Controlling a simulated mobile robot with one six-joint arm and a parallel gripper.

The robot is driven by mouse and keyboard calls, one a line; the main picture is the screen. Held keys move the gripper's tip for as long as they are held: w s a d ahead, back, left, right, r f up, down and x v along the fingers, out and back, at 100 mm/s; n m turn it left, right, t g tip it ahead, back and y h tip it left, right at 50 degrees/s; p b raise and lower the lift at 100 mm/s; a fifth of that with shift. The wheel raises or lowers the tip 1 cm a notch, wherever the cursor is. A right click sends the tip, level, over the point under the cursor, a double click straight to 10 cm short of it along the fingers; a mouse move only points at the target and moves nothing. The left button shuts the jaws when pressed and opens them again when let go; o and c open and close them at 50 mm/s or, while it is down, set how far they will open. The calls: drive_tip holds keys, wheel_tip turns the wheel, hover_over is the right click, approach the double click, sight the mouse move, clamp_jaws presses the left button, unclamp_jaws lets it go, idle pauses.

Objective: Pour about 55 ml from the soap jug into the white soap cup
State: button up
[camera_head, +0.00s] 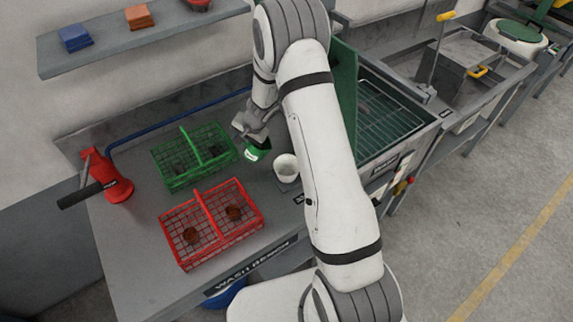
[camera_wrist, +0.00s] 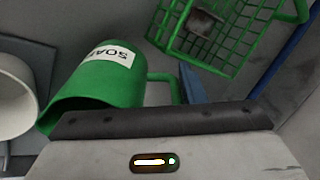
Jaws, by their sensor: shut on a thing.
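The green soap jug (camera_head: 257,152) has a white label reading SOAP and shows large in the wrist view (camera_wrist: 97,83). My gripper (camera_head: 252,132) is shut on the jug, on its handle side. The jug is tilted, with its mouth toward the white soap cup (camera_head: 286,167). The cup stands upright just right of the jug in the head view, and part of it shows at the left edge of the wrist view (camera_wrist: 14,98). The jug's rim is close to the cup's rim in the wrist view. I cannot see any liquid stream or the level in the cup.
A green wire basket (camera_head: 168,175) stands left of the jug. A red wire basket (camera_head: 222,239) with copper coils is in front. A red device with a black handle (camera_head: 112,183) stands at far left. My arm hides part of the bench right of the cup.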

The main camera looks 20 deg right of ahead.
sight(252, 145)
drive_tip(key=b, duration=0.2)
drive_tip(key=f+b, duration=0.1)
drive_tip(key=b, duration=0.1)
drive_tip(key=f+t+b, duration=0.1)
drive_tip(key=b, duration=0.1)
drive_tip(key=shift+s+d+y+b, duration=0.3)
drive_tip(key=shift+d+y, duration=0.1)
drive_tip(key=b, duration=0.2)
drive_tip(key=shift+s+d+r+b, duration=0.2)
drive_tip(key=shift+r+b, duration=0.05)
drive_tip(key=shift+b, duration=0.05)
drive_tip(key=t+y+b, duration=0.1)
drive_tip(key=b, duration=0.2)
drive_tip(key=shift+s+d, duration=0.25)
drive_tip(key=shift+d, duration=0.05)
drive_tip(key=r+b, duration=0.1)
drive_tip(key=r+t+y+b, duration=0.1)
drive_tip(key=b, duration=0.1)
drive_tip(key=r+y+b, duration=0.1)
drive_tip(key=shift+s+d+r+t+b, duration=0.3)
drive_tip(key=shift+s+r+t+b, duration=0.05)
drive_tip(key=shift+s+r+t, duration=0.05)
drive_tip(key=shift+s+d+r+t+y+b, duration=0.15)
drive_tip(key=shift+r+t+y+b, duration=0.25)
drive_tip(key=shift+b, duration=0.25)
drive_tip(key=shift+s+d+r+t+y+b, duration=0.25)
drive_tip(key=shift+r+t+y+b, duration=0.3)
drive_tip(key=shift+b, duration=0.3)
